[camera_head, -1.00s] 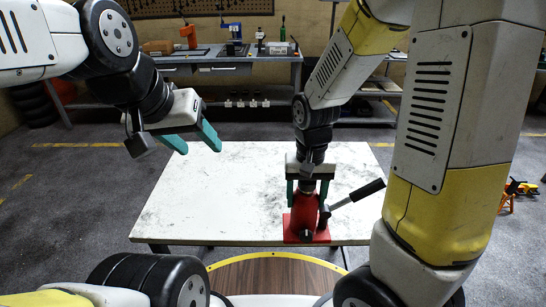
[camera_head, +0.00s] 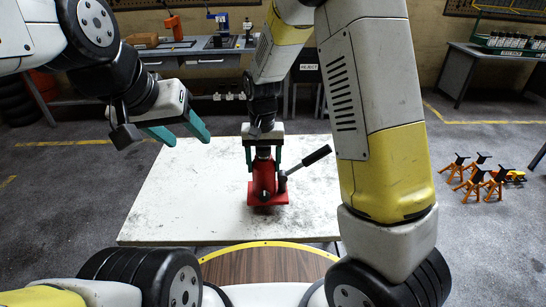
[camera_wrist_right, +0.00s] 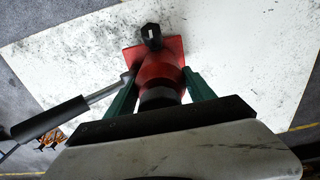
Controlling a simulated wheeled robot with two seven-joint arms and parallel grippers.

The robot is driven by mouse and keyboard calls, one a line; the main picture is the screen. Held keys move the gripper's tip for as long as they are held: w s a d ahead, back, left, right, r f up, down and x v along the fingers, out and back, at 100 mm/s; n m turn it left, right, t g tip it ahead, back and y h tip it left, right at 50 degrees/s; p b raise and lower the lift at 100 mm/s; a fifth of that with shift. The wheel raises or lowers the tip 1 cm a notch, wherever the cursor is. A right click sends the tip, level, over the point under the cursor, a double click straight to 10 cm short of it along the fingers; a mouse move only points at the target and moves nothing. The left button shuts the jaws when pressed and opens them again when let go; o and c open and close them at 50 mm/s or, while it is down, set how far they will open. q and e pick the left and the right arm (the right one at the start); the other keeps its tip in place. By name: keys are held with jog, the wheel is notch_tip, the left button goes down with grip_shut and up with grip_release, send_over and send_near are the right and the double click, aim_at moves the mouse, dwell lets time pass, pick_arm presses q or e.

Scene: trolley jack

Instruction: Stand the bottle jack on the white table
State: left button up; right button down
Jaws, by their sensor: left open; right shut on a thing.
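The red bottle jack (camera_head: 263,183), with a square red base and a dark-gripped handle (camera_head: 308,160) pointing up to the right, is upright over the right part of the white table (camera_head: 190,190). My right gripper (camera_head: 263,158) is shut on its upper part from above. The right wrist view shows the jack (camera_wrist_right: 158,72) between the green fingers (camera_wrist_right: 162,85), its base against the white tabletop. I cannot tell whether the base touches the table. My left gripper (camera_head: 187,137) is open and empty above the table's far left part.
The tabletop left of the jack is clear apart from dark smudges. A workbench (camera_head: 200,52) with tools stands behind. Orange jack stands (camera_head: 480,178) are on the floor to the right, and another bench (camera_head: 490,65) stands at the back right.

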jog(key=shift+w+a, duration=0.6)
jog(key=shift+w, duration=0.25)
jog(key=shift+f, duration=1.9)
jog(key=shift+c, duration=1.8)
grip_release()
